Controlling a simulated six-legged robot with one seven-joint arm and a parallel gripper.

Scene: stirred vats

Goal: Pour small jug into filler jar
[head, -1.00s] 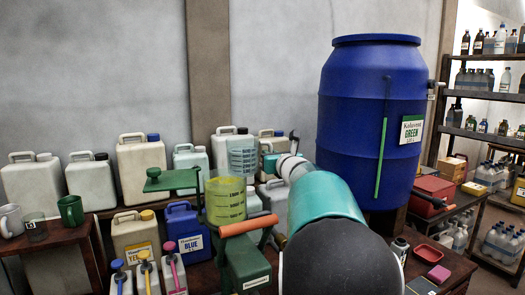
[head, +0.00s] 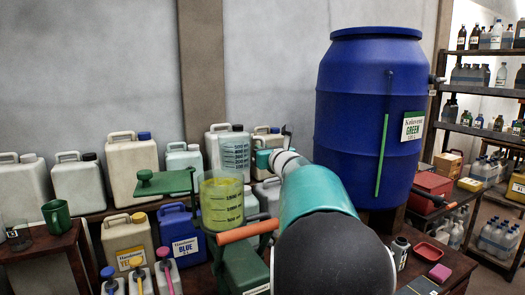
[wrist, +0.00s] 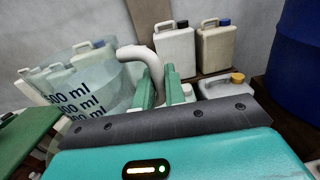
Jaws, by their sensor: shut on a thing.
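The small jug (head: 235,152) is clear with dark volume marks. In the head view it is above and slightly right of the filler jar. In the wrist view the jug (wrist: 90,85) fills the left side, with its pale curved handle (wrist: 133,55) towards the fingers. My gripper (wrist: 159,78) is shut on this handle with its green fingers. I see no coloured liquid in the jug. The filler jar (head: 221,203) is clear, marked and holds yellow liquid. It stands at the green filler with an orange-handled lever (head: 248,232). My arm hides part of the filler.
A large blue vat (head: 345,110) stands close to the right of my arm. Several white canisters (head: 133,168) line the back wall. A blue canister (head: 182,232) and a beige one (head: 127,240) stand left of the jar. A green mug (head: 57,215) stands far left.

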